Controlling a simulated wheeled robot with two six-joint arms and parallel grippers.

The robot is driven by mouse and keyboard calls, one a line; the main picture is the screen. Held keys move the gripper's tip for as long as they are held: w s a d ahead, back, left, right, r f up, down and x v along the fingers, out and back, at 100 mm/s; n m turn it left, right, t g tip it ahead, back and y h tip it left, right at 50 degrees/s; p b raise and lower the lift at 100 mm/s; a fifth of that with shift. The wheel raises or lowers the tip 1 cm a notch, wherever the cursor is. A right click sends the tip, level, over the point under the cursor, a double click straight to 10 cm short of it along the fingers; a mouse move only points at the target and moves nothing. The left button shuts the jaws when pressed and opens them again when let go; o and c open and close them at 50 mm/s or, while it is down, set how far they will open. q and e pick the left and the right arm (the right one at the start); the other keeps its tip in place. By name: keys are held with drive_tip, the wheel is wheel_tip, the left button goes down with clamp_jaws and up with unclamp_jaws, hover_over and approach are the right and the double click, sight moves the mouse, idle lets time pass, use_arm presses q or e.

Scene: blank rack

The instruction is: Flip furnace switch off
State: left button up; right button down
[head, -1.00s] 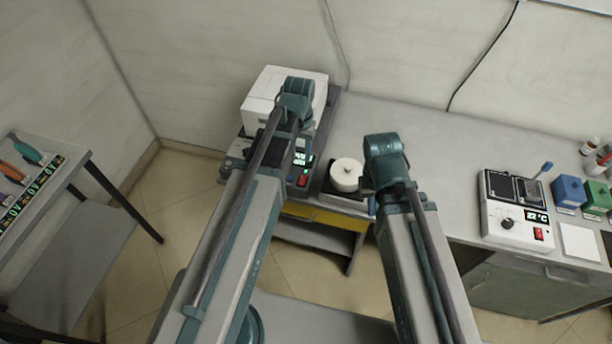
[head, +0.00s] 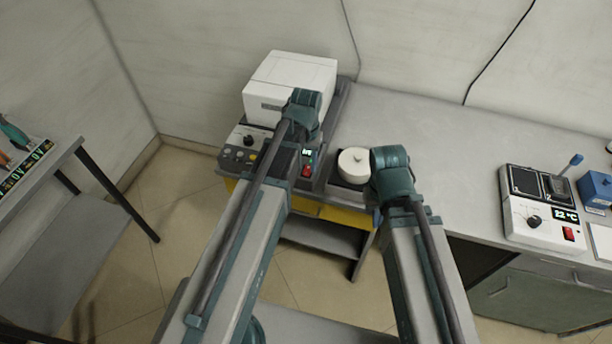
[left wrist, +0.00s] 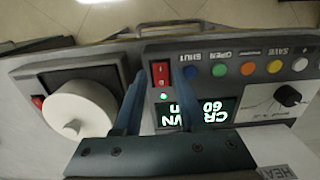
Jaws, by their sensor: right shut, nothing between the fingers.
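The furnace (head: 292,85) is a white box on the bench, with a grey control panel in front. Its red switch (head: 307,171) shows in the head view beside a lit display (head: 307,152). In the left wrist view the red rocker switch (left wrist: 160,73) lies between the fingertips of my left gripper (left wrist: 157,80), which is open and empty. I cannot tell whether the fingers touch the panel. A small green light (left wrist: 163,97) glows beside the switch. My right gripper (head: 378,210) is shut and empty, mostly hidden below its teal wrist, right of the furnace.
A white round-lidded item (head: 353,163) sits on a dark base right of the panel. Coloured buttons (left wrist: 219,69) and a black knob (left wrist: 288,95) line the panel. A hotplate (head: 535,212) with its own red switch stands right. The bench middle is clear.

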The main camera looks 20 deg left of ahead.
sight(307, 171)
use_arm(q)
wheel_tip(307, 171, down, 3)
drive_tip(key=shift+r+b, duration=0.2)
drive_tip(key=shift+b, duration=0.6)
use_arm(e)
wheel_tip(307, 171, down, 3)
drive_tip(key=shift+r, duration=0.2)
use_arm(q)
clamp_jaws()
